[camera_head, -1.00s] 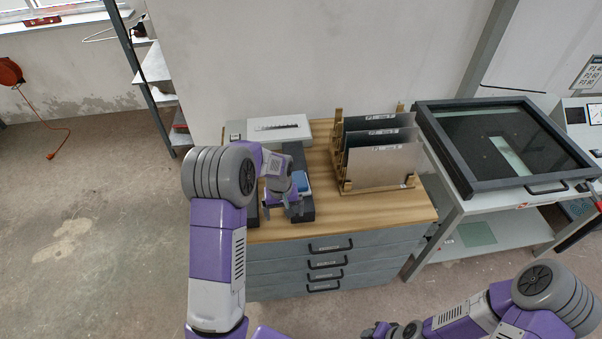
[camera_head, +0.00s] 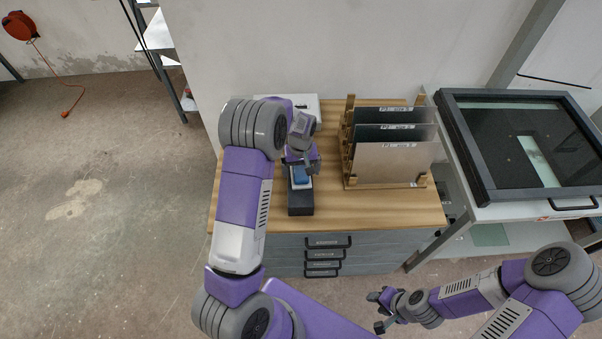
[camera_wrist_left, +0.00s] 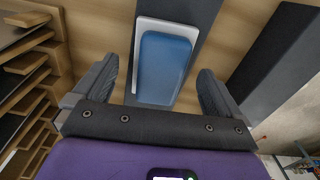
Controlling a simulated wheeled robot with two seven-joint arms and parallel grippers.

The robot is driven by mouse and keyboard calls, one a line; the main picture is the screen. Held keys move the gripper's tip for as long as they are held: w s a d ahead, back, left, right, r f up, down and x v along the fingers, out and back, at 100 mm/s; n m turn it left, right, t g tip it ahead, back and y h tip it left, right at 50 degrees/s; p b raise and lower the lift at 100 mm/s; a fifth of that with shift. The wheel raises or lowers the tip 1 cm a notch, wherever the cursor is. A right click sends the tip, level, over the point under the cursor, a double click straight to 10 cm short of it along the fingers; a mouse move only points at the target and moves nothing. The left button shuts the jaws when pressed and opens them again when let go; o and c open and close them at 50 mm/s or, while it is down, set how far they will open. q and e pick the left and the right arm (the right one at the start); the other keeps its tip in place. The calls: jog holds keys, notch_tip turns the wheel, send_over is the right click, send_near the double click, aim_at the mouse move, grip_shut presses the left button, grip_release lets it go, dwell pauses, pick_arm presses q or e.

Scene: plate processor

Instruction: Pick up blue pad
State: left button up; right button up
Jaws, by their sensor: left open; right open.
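The blue pad (camera_wrist_left: 165,68) lies on a white tray (camera_wrist_left: 140,40) on a dark grey block in the left wrist view. In the head view the blue pad (camera_head: 300,174) shows just below my left gripper (camera_head: 301,172). My left gripper (camera_wrist_left: 165,95) is open, with one finger on each side of the pad. The fingers look apart from the pad, and nothing is held. My right gripper (camera_head: 378,311) is open and empty in front of the cabinet, low in the head view.
The dark block (camera_head: 301,203) stands on the wooden cabinet top (camera_head: 335,215). A wooden rack (camera_head: 350,183) with several upright plates (camera_head: 392,163) stands to the right. A dark-framed glass unit (camera_head: 478,165) is further right. A white box (camera_head: 308,103) lies behind.

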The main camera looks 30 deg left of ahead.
aim_at(300, 170)
pick_arm(q)
jog(key=shift+f, duration=0.65)
jog(key=c, duration=1.2)
jog(key=shift+o, duration=0.2)
jog(key=shift+r, duration=0.1)
notch_tip(300, 170, up, 10)
jog(key=shift+a+f+p, duration=0.1)
jog(key=shift+p, duration=0.25)
jog(key=o, duration=0.4)
jog(key=shift+c, duration=1.4)
